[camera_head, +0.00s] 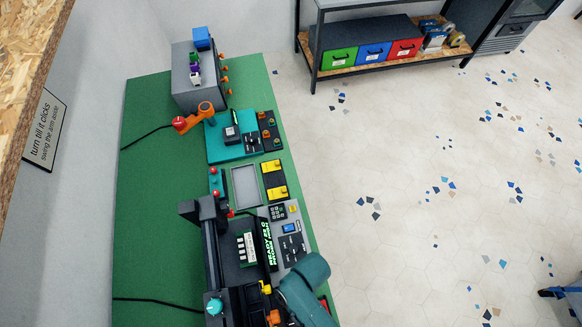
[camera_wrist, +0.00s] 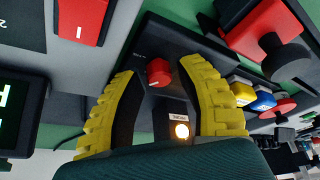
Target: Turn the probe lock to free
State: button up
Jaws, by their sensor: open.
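In the wrist view, a small round red knob (camera_wrist: 159,72) with a pale mark sits on a dark panel (camera_wrist: 152,45). It may be the probe lock; I cannot read which setting it is at. My gripper (camera_wrist: 160,76) has its two yellow ribbed fingers spread, one on each side of the knob, with gaps showing. A lit warm lamp (camera_wrist: 181,130) with a small unreadable label lies below the knob, between the fingers. In the head view my teal arm (camera_head: 305,287) covers the lower end of the bench, and the knob cannot be made out there.
Larger red (camera_wrist: 262,35) parts stand at the wrist view's upper right, with yellow and blue ones beyond. A green display (camera_wrist: 18,112) is at left. In the head view, the green bench (camera_head: 150,220) holds several devices; the floor right is mostly clear. A wall sign (camera_head: 46,130) mentions turning until it clicks.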

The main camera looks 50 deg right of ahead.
jog(key=shift+f, duration=0.15)
grip_shut()
jog(key=shift+m+p, duration=0.3)
jog(key=shift+p, duration=0.1)
jog(key=shift+s+r+m+t+p, duration=0.15)
jog(key=shift+m+t+p, duration=0.25)
jog(key=shift+m+p, duration=0.55)
jog(key=m+t+p, duration=0.1)
jog(key=m, duration=0.1)
jog(key=shift+a+m+p, duration=0.1)
jog(key=shift+m+p, duration=0.25)
jog(key=m+t+p, duration=0.1)
jog(key=m, duration=0.1)
jog(key=m+h+p, duration=0.1)
jog(key=m+p, duration=0.1)
jog(key=m, duration=0.1)
jog(key=shift+t, duration=0.4)
jog(key=shift+f+m, duration=0.2)
jog(key=shift+m, duration=0.1)
